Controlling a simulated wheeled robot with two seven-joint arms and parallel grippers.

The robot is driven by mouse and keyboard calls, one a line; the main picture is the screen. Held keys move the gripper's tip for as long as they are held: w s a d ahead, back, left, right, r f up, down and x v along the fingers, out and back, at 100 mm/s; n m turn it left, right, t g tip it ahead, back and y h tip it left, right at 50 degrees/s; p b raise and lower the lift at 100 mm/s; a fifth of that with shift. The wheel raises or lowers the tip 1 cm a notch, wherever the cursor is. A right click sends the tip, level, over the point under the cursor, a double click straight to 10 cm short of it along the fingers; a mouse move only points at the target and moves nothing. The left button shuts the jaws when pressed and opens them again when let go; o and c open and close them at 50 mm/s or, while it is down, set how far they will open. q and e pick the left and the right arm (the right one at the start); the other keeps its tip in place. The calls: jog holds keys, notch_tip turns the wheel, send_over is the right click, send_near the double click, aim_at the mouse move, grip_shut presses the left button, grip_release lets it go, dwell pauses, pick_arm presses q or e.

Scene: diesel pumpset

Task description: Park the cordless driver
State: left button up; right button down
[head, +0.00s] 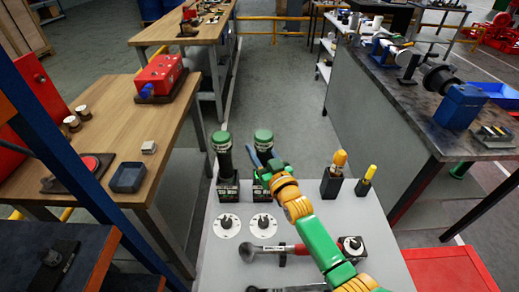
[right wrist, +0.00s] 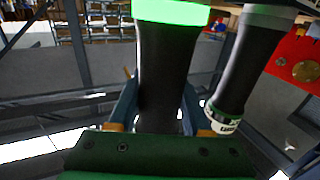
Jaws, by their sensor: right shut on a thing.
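Two similar tools with green tops and black bodies stand on a grey cart top (head: 225,262). I take these to be cordless drivers. The left one (head: 223,158) is upright over a black block with green and white markings. My right gripper (head: 265,168) is shut on the body of the other driver (head: 263,137), above a similar block (head: 259,194). In the right wrist view, this driver's black body (right wrist: 165,65) is between the blue fingers (right wrist: 158,112), and the left driver (right wrist: 245,65) shows beside it. Whether the held driver touches its block is hidden. My left gripper is not in view.
Two white discs with black knobs (head: 227,222) lie in front of the blocks. A red-handled wrench (head: 272,251) lies nearer. Yellow-handled tools (head: 338,160) stand in black holders to the right. A wooden bench (head: 115,125) is left; a dark bench (head: 410,100) is right.

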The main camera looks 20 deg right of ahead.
jog(key=shift+c, duration=1.3)
grip_release()
jog(key=shift+s, duration=0.1)
jog(key=shift+f, duration=0.1)
jog(key=shift+s, duration=0.35)
jog(key=s, duration=0.6)
jog(key=shift+s+d, duration=0.15)
jog(key=shift+d, duration=0.3)
